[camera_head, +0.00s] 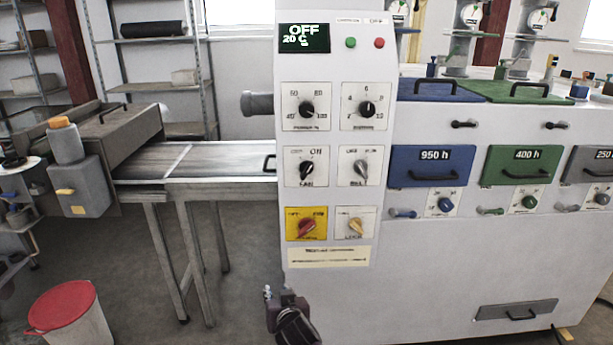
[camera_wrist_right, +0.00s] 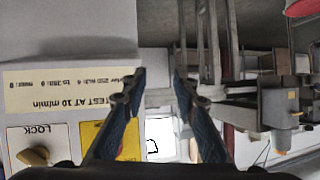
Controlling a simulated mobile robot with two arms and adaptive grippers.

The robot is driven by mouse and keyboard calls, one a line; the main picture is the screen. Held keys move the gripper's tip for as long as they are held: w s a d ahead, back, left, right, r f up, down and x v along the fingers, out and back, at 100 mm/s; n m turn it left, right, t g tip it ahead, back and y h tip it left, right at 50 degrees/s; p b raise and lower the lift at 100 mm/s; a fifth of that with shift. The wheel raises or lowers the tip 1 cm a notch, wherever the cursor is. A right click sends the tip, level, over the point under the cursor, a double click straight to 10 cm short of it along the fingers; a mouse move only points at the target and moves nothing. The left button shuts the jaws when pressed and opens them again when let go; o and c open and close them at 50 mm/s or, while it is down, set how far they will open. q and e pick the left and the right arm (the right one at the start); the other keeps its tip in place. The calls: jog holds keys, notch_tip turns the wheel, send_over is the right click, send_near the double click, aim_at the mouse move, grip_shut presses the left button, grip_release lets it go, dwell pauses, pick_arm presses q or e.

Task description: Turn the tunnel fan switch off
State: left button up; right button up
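The fan switch (camera_head: 307,169) is a black knob on a white plate, left column of the grey-white control panel (camera_head: 335,70) in the head view. "ON" is legible at its upper right. The knob seems to lean that way, but its exact angle is hard to read. My right gripper (camera_head: 278,292) is low in front of the panel, well below the fan switch. In the wrist view, its two blue-grey fingers (camera_wrist_right: 158,85) are apart with nothing between them. The fan switch is not recognisable there. My left gripper is not in view.
Close neighbours are a grey knob (camera_head: 360,169), a red knob on yellow (camera_head: 307,227) and a yellow lock knob (camera_head: 355,227), also in the wrist view (camera_wrist_right: 36,156). The conveyor (camera_head: 220,158) runs left of the panel; a red-lidded bin (camera_head: 65,305) stands lower left.

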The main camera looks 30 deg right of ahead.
jog(key=w+d+r+m+t+h, duration=0.1)
jog(key=d+r+m+t+h, duration=0.25)
jog(key=r, duration=1.45)
jog(key=m+h, duration=0.3)
jog(key=m, duration=0.1)
send_near(308, 171)
jog(key=x, duration=0.2)
jog(key=shift+y, duration=0.25)
jog(key=p+x, duration=0.1)
jog(key=x, duration=0.6)
jog(key=shift+d, duration=0.15)
grip_shut()
